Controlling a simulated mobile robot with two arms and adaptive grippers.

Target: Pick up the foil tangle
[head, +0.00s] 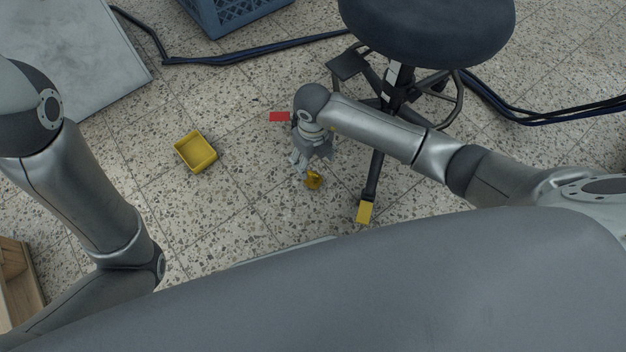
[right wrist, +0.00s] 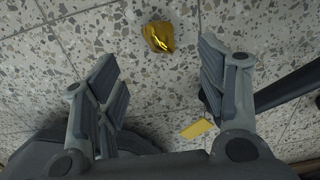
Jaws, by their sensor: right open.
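The foil tangle (head: 313,180) is a small, crumpled, shiny gold piece on the speckled tile floor. In the right wrist view it (right wrist: 159,37) lies beyond my fingertips, near the top and a little left of the middle of the gap. My right gripper (head: 306,164) is just above and beside it in the head view. In the right wrist view my right gripper (right wrist: 158,70) has its two fingers spread wide with nothing between them. I cannot tell its exact height above the floor. My left arm shows at the left of the head view, but its gripper does not show.
A dark stool (head: 425,28) stands close to my right arm; one leg ends in a yellow foot cap (head: 364,212) near the foil. A yellow tray (head: 205,158) and a red patch (head: 279,116) are on the floor to the left. Cables (head: 250,52) and a blue crate (head: 228,14) lie behind.

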